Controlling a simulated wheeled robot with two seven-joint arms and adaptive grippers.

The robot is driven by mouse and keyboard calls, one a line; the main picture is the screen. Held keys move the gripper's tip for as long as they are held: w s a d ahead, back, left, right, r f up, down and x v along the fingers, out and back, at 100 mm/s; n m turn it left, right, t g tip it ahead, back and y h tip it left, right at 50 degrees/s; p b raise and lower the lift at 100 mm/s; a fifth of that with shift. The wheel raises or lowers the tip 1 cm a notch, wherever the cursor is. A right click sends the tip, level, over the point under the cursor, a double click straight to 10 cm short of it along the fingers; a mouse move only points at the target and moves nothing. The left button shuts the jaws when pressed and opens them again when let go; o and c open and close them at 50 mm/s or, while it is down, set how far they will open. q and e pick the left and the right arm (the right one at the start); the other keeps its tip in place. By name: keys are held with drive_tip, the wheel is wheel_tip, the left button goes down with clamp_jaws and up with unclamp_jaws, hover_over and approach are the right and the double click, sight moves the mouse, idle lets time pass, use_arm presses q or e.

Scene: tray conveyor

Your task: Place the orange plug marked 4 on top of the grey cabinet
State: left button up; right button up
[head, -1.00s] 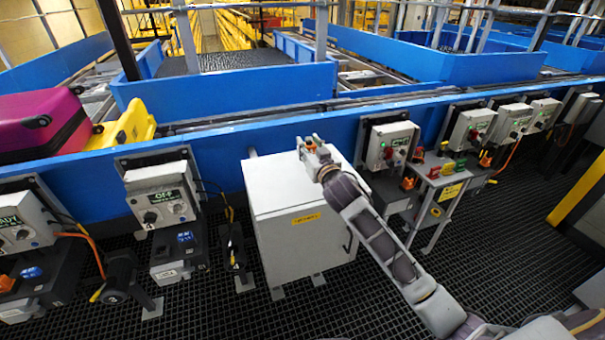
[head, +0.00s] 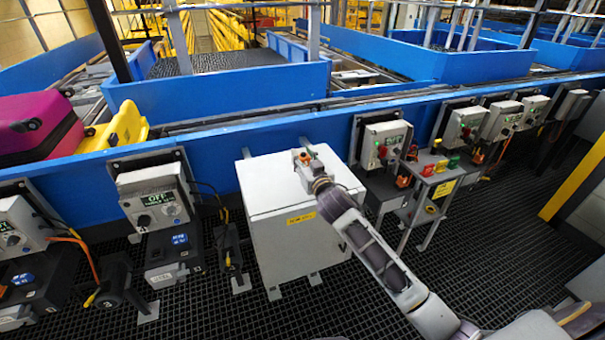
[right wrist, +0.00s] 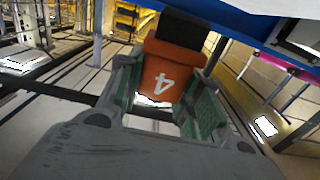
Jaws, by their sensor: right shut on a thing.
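The orange plug marked 4 (right wrist: 166,75) fills the space between the fingers in the right wrist view, with its number facing the camera and a black part at its far end. My right gripper (head: 303,157) is shut on it. In the head view the gripper is over the top of the grey cabinet (head: 262,180), and only a little orange shows at its tip. I cannot tell whether the plug touches the cabinet top. The cabinet has a yellow label on its front. My left gripper is not in view.
A blue conveyor wall (head: 215,140) runs behind the cabinet. Control boxes stand on both sides, including one marked OFF (head: 155,197). A small grey stand (head: 432,185) with coloured plugs is to the right. A magenta suitcase (head: 35,130) lies on the conveyor at left.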

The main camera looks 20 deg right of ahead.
drive_tip(key=shift+f, duration=1)
drive_tip(key=shift+f, duration=1.85)
drive_tip(key=shift+f, duration=0.1)
drive_tip(key=o, duration=1.1)
